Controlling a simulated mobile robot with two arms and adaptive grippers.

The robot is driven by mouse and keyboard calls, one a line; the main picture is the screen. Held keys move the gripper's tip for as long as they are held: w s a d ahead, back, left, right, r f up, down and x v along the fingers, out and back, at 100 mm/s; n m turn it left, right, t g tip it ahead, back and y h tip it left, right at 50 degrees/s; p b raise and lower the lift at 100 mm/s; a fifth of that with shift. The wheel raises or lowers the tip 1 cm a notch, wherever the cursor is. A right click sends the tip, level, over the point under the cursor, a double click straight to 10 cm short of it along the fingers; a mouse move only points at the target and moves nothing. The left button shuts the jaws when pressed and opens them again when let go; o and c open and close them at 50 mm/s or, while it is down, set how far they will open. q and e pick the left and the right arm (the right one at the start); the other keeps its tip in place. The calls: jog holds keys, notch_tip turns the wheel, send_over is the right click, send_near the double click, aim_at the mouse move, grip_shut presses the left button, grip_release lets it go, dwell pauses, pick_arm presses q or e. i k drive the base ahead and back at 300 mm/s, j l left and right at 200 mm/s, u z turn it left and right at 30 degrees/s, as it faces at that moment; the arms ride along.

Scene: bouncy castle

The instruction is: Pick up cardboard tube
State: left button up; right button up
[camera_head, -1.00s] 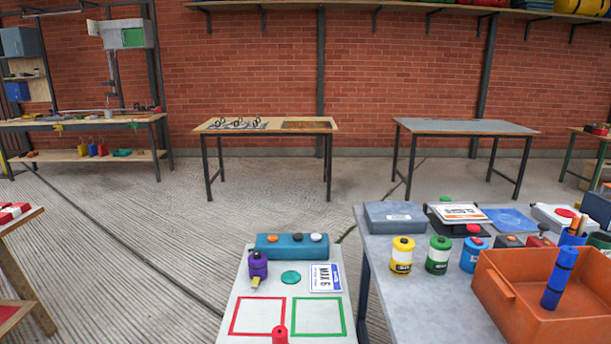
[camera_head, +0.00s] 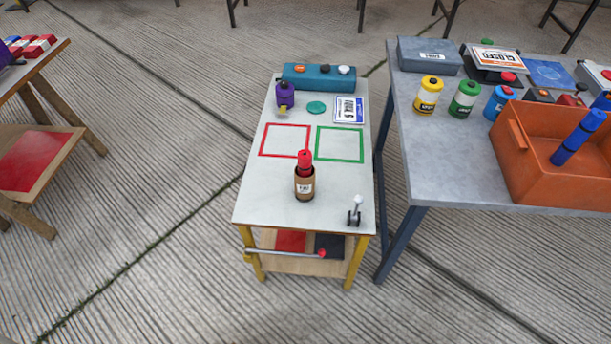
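A brown cardboard tube (camera_head: 304,188) with a pale label stands upright near the front middle of the small white-topped table (camera_head: 262,198). A red object (camera_head: 305,160) sticks up out of its top; how deep it goes is hidden. The tube stands in front of the red square outline (camera_head: 263,141) and the green square outline (camera_head: 317,144). Neither of my grippers is in view.
A purple bottle (camera_head: 285,96), green disc (camera_head: 316,108), sign card (camera_head: 349,110) and teal button box (camera_head: 318,77) are at the table's back. A small lever (camera_head: 354,211) is at front right. A grey table (camera_head: 436,165) with an orange bin (camera_head: 540,178) stands close right.

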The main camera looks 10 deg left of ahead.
aim_at(304, 191)
jog(key=i+l+u, duration=0.45)
jog(key=l, duration=0.2)
jog(key=l+u, duration=0.2)
jog(key=l, duration=0.15)
jog(key=i+l+u, duration=0.25)
jog(key=l, duration=0.15)
jog(key=l+u, duration=0.2)
jog(key=l, duration=0.2)
